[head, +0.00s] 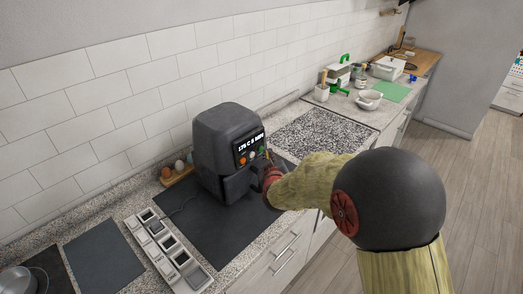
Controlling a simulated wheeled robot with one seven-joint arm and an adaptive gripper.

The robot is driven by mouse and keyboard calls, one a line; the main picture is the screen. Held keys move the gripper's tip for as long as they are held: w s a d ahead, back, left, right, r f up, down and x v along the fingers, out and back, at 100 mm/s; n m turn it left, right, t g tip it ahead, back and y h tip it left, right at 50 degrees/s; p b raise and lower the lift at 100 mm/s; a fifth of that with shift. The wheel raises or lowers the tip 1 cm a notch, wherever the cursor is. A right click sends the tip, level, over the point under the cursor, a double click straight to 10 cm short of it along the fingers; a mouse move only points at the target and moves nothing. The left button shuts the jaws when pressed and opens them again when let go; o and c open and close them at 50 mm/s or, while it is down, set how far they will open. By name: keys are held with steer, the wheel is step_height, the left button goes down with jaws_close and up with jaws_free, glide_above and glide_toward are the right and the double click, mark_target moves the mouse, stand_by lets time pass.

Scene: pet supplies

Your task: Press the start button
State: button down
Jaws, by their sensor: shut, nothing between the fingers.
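A dark grey air fryer (222,135) stands upright on a black mat (203,240) on the counter. Its front panel has a lit display (250,143) with a row of small round buttons below it. One button looks orange (243,160), one white (253,155) and one green (260,150). Which is the start button I cannot read. My gripper (267,170) is shut and empty, close in front of the fryer's front at the right, just below the panel. Whether it touches the fryer or a button I cannot tell. The gripper and arm hide part of the front.
A wooden holder with several eggs (178,165) stands behind the fryer at left. A white compartment tray (157,247) lies at front left, beside a dark mat (103,256) and a metal pot (18,281). A speckled board (322,133) lies clear to the right; bowls stand farther back.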

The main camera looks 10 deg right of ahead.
steer(key=shift+w+a, duration=0.1)
steer(key=shift+w+a, duration=0.2)
steer(key=shift+w+a, duration=0.25)
steer(key=shift+w, duration=0.1)
stand_by(1.1)
steer(key=shift+s+d, duration=0.5)
steer(key=shift+s, duration=0.2)
steer(key=shift+d, duration=0.1)
steer(key=shift+s+d+b, duration=0.4)
steer(key=shift+s+d, duration=0.3)
steer(key=shift+s, duration=0.3)
steer(key=shift+s+d+b, duration=0.4)
steer(key=shift+s+d, duration=0.3)
steer(key=shift+s, duration=0.3)
